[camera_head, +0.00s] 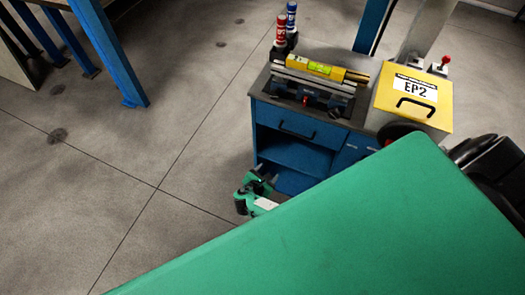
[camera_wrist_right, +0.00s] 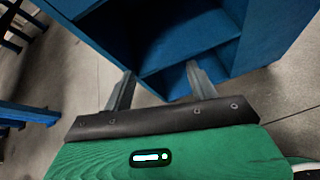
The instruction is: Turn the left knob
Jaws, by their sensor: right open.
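My right gripper (camera_head: 266,181) is low in front of the blue cabinet (camera_head: 290,155), below its bench top. It also shows in the right wrist view (camera_wrist_right: 160,72), its two grey fingers apart, nothing between them. Beyond the fingers is the cabinet's open shelf space (camera_wrist_right: 190,50). No knob can be made out for certain. A small red part (camera_head: 306,99) shows on the front of the device on the bench; I cannot tell whether it is a knob. My left gripper is not in view.
A yellow box marked EP2 (camera_head: 415,93) stands at the bench's right, with a red-topped part (camera_head: 445,61) behind. A red bottle (camera_head: 281,31) and a blue bottle (camera_head: 291,17) stand at the back left. The floor left of the cabinet is clear. A large green surface hides the lower right.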

